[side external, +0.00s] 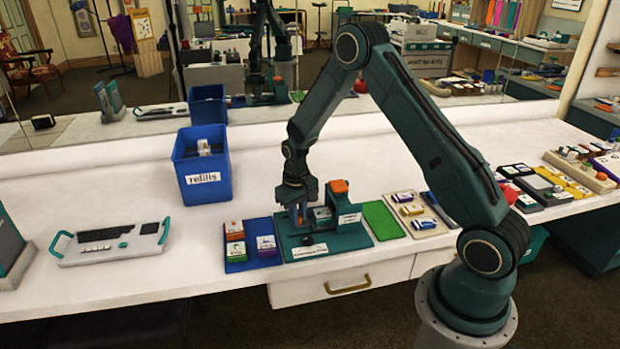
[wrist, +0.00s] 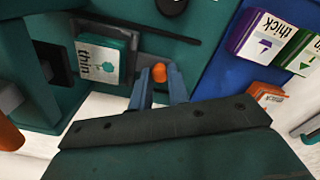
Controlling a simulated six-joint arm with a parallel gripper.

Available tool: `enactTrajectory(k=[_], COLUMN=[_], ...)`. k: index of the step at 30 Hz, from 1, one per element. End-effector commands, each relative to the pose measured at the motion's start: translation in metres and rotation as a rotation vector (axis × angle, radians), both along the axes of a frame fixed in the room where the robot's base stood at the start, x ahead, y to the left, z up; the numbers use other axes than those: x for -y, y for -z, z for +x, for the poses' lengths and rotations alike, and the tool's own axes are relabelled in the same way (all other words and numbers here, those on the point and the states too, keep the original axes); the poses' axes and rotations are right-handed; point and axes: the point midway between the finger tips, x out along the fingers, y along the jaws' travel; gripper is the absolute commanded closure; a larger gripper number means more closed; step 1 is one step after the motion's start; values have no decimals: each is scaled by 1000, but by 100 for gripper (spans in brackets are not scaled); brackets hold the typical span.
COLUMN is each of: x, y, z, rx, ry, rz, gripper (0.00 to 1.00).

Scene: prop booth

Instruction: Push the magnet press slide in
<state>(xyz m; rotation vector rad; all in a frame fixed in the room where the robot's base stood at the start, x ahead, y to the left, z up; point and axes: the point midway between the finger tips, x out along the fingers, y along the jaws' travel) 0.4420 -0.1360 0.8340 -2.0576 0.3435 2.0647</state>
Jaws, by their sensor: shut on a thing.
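The teal magnet press (side external: 348,215) stands on a teal base plate near the front edge of the counter, with an orange cap (side external: 338,187) on top. My gripper (side external: 298,217) is low over the left part of the plate. In the wrist view its fingers (wrist: 159,88) are shut on a small orange-topped handle (wrist: 159,72), which I take to be the slide's. A white-and-teal piece marked "thin" (wrist: 98,60) lies left of the fingers, beside a dark opening in the press housing (wrist: 30,55). The slide's body is mostly hidden by my gripper.
A blue mat (side external: 236,266) with several small labelled boxes lies left of the press. A green mat (side external: 382,220) and a beige tray (side external: 424,227) are on the right. A blue "refills" bin (side external: 205,193) stands behind left. A black round knob (side external: 308,240) sits on the plate's front.

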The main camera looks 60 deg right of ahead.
Motion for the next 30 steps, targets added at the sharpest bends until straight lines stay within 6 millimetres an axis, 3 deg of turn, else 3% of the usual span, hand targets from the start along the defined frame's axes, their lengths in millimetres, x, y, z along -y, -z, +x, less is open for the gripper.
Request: enactTrajectory(k=[2, 3, 6, 20, 30], x=[0, 0, 0, 0, -1], y=[0, 0, 0, -4, -40], z=[1, 1, 1, 1, 2], rx=[1, 1, 1, 2, 5], ry=[1, 1, 1, 0, 0], rz=[-1, -1, -1, -1, -2], gripper=[100, 81, 61, 60, 60])
